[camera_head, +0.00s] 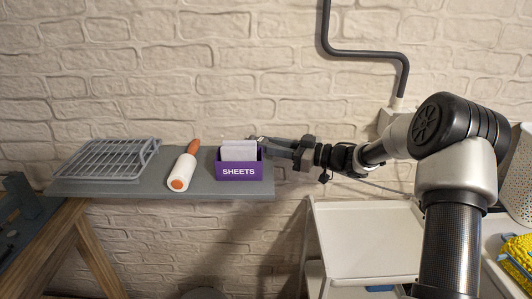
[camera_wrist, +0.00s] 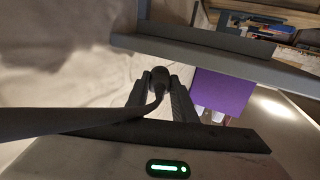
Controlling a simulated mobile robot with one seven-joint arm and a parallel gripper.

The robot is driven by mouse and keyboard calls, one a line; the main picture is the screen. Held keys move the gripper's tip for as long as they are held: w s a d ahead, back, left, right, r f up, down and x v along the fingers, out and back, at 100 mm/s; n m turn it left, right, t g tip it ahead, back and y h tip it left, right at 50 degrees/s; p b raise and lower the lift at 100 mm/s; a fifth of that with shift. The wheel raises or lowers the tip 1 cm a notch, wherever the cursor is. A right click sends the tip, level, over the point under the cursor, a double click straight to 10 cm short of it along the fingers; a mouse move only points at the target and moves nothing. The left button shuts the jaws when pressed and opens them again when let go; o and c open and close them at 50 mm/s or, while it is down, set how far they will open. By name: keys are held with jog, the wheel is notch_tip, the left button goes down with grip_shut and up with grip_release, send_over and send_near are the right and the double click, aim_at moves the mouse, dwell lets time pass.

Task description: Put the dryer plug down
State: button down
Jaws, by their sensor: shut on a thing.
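The dryer plug (camera_wrist: 160,76) is a small dark, rounded piece between the fingertips of my gripper (camera_wrist: 161,90) in the wrist view. A dark cord (camera_wrist: 153,104) runs back from it toward the camera. In the head view my gripper (camera_head: 262,142) reaches in from the right, level with the back of the purple box and close to the wall. The plug is too small and dark there to tell apart from the fingers. My gripper is shut on the plug. I cannot tell whether the plug touches the shelf.
A grey shelf (camera_head: 120,187) holds a wire rack (camera_head: 108,158), a white-and-orange roller (camera_head: 184,170) and a purple SHEETS box (camera_head: 238,171) with white cards. The box stands just left of my gripper. A white cart (camera_head: 365,240) is below right. Bare shelf lies between rack and roller.

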jog(key=shift+f, duration=1.1)
jog(key=shift+f, duration=0.2)
jog(key=c, duration=1.5)
grip_release()
jog(key=shift+o, duration=0.2)
